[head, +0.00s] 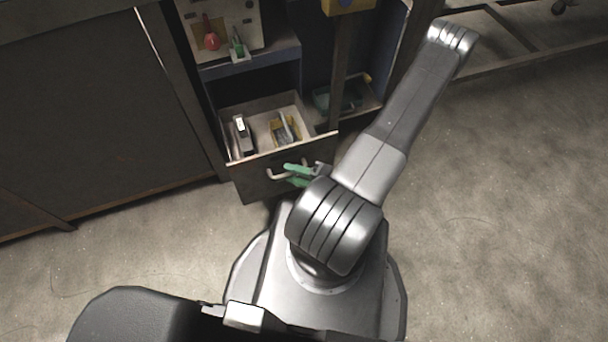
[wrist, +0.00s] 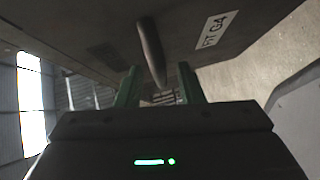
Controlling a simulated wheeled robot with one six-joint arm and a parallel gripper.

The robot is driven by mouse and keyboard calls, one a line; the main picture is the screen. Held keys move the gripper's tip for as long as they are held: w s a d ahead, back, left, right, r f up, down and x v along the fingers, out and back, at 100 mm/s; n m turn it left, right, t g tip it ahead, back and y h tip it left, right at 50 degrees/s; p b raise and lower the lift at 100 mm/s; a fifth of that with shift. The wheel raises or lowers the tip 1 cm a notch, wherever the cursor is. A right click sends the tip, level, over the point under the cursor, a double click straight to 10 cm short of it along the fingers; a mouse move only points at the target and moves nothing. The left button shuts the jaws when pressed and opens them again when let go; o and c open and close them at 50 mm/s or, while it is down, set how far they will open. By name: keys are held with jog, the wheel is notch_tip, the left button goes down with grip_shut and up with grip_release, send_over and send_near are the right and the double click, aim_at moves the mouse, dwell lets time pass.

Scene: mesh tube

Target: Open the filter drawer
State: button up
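The drawer (head: 262,178) stands pulled out of the cabinet, with its inside showing in the head view. Its front also shows in the wrist view (wrist: 105,22), with a white label (wrist: 212,31) ending in "G4". The curved bar handle (head: 271,175) is on the drawer front; in the wrist view the handle (wrist: 150,48) reaches down between the green fingers. My gripper (head: 298,175) is at the right part of the handle. In the wrist view its fingers are apart, with gaps on both sides of the bar. Any contact is hard to tell.
The drawer holds a dark box-like item (head: 242,133) and a yellow item (head: 284,129). A shelf (head: 262,58) above carries a panel with red and green parts. A green bin (head: 340,97) is right of the drawer. The floor (head: 500,200) on the right is clear.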

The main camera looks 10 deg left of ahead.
jog(key=p+v, duration=0.2)
jog(key=v, duration=1.1)
jog(key=shift+d, duration=0.4)
jog(key=b+x, duration=0.2)
jog(key=x, duration=1.1)
jog(key=shift+a, duration=0.4)
